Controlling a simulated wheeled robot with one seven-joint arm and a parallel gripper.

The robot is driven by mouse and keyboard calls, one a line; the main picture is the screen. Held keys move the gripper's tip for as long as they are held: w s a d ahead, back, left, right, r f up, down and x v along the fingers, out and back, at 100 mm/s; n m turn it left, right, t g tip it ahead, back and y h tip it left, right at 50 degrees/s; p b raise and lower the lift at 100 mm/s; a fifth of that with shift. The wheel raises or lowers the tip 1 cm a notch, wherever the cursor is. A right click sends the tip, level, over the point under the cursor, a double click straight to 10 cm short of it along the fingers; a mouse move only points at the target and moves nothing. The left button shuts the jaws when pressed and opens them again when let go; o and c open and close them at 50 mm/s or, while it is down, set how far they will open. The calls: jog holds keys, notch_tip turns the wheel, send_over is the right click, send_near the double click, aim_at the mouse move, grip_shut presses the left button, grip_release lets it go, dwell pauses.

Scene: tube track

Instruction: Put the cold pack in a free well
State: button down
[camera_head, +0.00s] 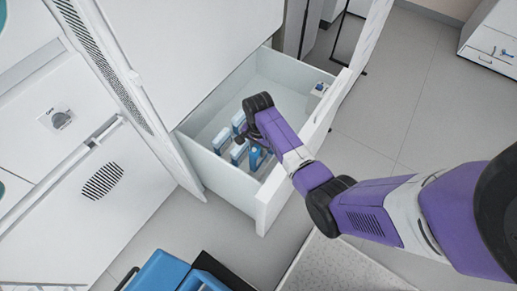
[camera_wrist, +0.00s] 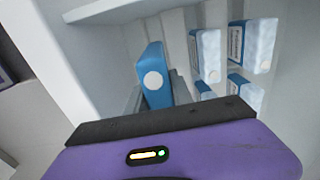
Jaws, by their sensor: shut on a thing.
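My gripper (camera_wrist: 156,97) is shut on a blue cold pack (camera_wrist: 153,75) with a white round spot, which stands up between the grey fingers in the wrist view. In the head view my gripper (camera_head: 256,140) is down inside an open white drawer (camera_head: 288,100), and the blue pack (camera_head: 255,157) shows just below it. Whether the pack touches the drawer floor cannot be told. No well can be clearly made out.
Several blue-and-white packs (camera_wrist: 206,55) stand in the drawer to the right of the held pack in the wrist view. A blue box (camera_head: 160,272) is at the bottom of the head view.

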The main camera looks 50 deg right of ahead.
jog(key=shift+f+b, duration=1.05)
jog(key=shift+f, duration=0.7)
jog(key=shift+f, duration=0.1)
jog(key=shift+f+b, duration=0.9)
jog(key=shift+f, duration=0.2)
jog(key=shift+f+b, duration=1.05)
jog(key=shift+f, duration=0.4)
jog(key=shift+f, duration=0.4)
